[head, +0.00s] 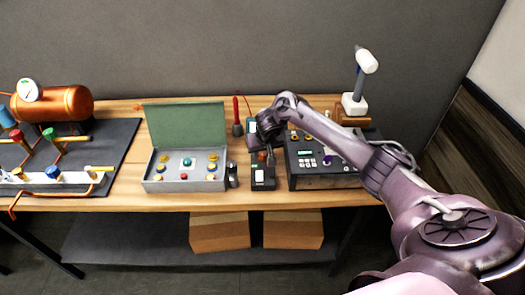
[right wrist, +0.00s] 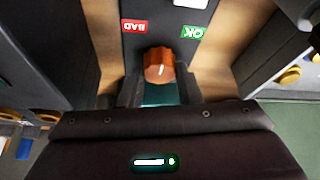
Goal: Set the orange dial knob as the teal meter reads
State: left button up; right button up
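The orange dial knob (right wrist: 159,64) shows in the right wrist view, with a white pointer line on its face. It sits on a dark panel between a red BAD label (right wrist: 134,26) and a green OK label (right wrist: 193,32), both upside down in this view. A teal surface (right wrist: 160,94) shows just below the knob, partly hidden; I cannot read it. My right gripper (right wrist: 160,86) appears open, its dark fingers either side of the knob area, with no clear contact. My left gripper is out of view.
A grey box with a green lid (head: 185,125) and coloured buttons stands left of the tester. A dark control console (head: 318,180) stands close on the right. A copper tank (head: 52,103) is at far left.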

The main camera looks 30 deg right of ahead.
jog(key=c, duration=0.3)
jog(key=shift+n, duration=0.5)
jog(key=shift+n+y+p, duration=0.35)
jog(key=shift+n+y, duration=0.05)
jog(key=shift+n, duration=0.2)
jog(key=n+y, duration=0.1)
jog(key=n, duration=0.2)
jog(key=shift+d, duration=0.1)
pick_arm(q)
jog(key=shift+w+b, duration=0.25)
jog(key=shift+b, duration=0.15)
pick_arm(e)
jog(key=shift+n+y, duration=0.8)
jog(key=shift+n, duration=1)
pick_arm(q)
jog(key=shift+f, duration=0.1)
pick_arm(e)
jog(key=o, duration=1)
jog(key=shift+c, duration=0.2)
